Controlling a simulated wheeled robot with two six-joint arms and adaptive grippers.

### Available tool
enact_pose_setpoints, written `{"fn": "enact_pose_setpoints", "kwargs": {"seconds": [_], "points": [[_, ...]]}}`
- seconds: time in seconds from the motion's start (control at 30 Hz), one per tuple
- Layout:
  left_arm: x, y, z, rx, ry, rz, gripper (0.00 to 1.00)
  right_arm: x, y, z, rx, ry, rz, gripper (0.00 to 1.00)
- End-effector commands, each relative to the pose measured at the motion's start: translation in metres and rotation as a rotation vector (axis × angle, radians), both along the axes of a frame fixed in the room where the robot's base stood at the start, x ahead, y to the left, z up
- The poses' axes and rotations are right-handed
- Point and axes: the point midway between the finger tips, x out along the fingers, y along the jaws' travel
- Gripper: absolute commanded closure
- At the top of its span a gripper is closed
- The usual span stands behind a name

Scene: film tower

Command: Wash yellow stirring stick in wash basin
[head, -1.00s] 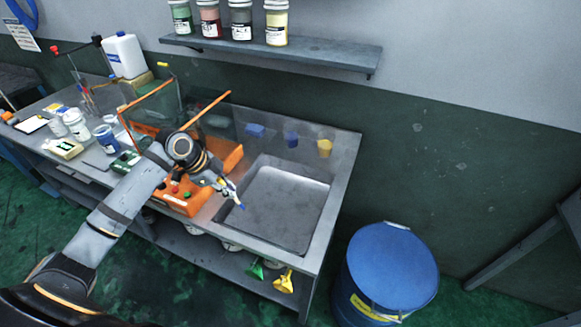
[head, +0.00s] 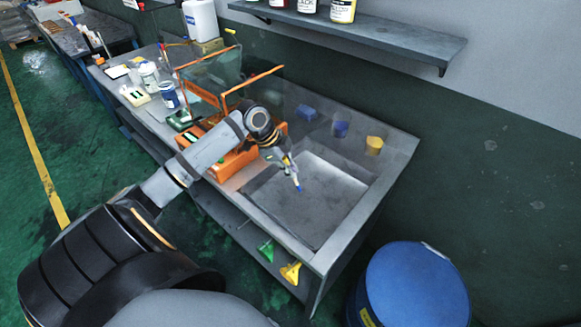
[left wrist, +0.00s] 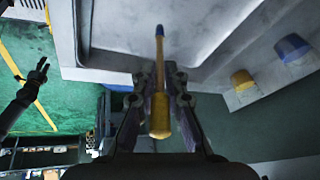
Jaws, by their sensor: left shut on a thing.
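My left gripper (head: 288,162) is shut on the yellow stirring stick (left wrist: 160,115), whose far end is blue. In the head view the stick shows small, its blue tip pointing down over the wash basin (head: 308,215). The basin is a grey rectangular sink set in the bench's right end. In the left wrist view the stick lies between the two fingers, its blue end toward the pale basin (left wrist: 120,35). I cannot tell whether the tip touches the basin. My right gripper (left wrist: 38,75) shows dark at the left of the left wrist view, fingers spread; the head view lacks it.
A yellow cup (head: 374,146) and blue cups (head: 340,129) are behind the basin. An orange rack (head: 225,160) with clear panels stands left of it. A blue drum (head: 415,285) stands at the right.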

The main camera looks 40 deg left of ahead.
Motion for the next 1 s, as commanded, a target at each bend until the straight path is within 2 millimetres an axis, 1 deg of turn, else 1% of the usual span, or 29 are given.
{"fn": "enact_pose_setpoints", "kwargs": {"seconds": [0.03, 0.1, 0.17, 0.43, 0.57, 0.7, 0.83, 1.0], "points": [[0.0, 0.0, -0.013, 0.001, 0.0, 0.0, 1.0, 0.006, -0.003, -0.012, -0.003, -0.01, 0.001, 0.58], [0.0, 0.0, -0.021, 0.001, 0.0, 0.0, 1.0, 0.009, -0.004, -0.02, -0.005, -0.015, 0.003, 0.58], [0.0, 0.0, -0.025, -0.001, 0.001, 0.001, 1.0, 0.008, -0.003, -0.021, -0.004, -0.013, 0.002, 0.58], [0.0, 0.0, -0.057, -0.002, 0.001, 0.001, 1.0, -0.006, 0.008, -0.041, 0.009, 0.008, -0.003, 0.58], [0.0, 0.0, -0.072, 0.0, 0.0, 0.001, 1.0, -0.007, 0.012, -0.051, 0.015, 0.01, -0.005, 0.58], [0.0, 0.0, -0.088, 0.0, 0.0, 0.0, 1.0, -0.007, 0.013, -0.06, 0.015, 0.01, -0.005, 0.58], [0.0, 0.0, -0.097, -0.001, 0.001, 0.0, 1.0, -0.007, 0.011, -0.065, 0.013, 0.009, -0.004, 0.58], [0.0, 0.0, -0.1, 0.0, 0.0, 0.001, 1.0, -0.005, 0.007, -0.066, 0.008, 0.007, -0.003, 0.58]]}}
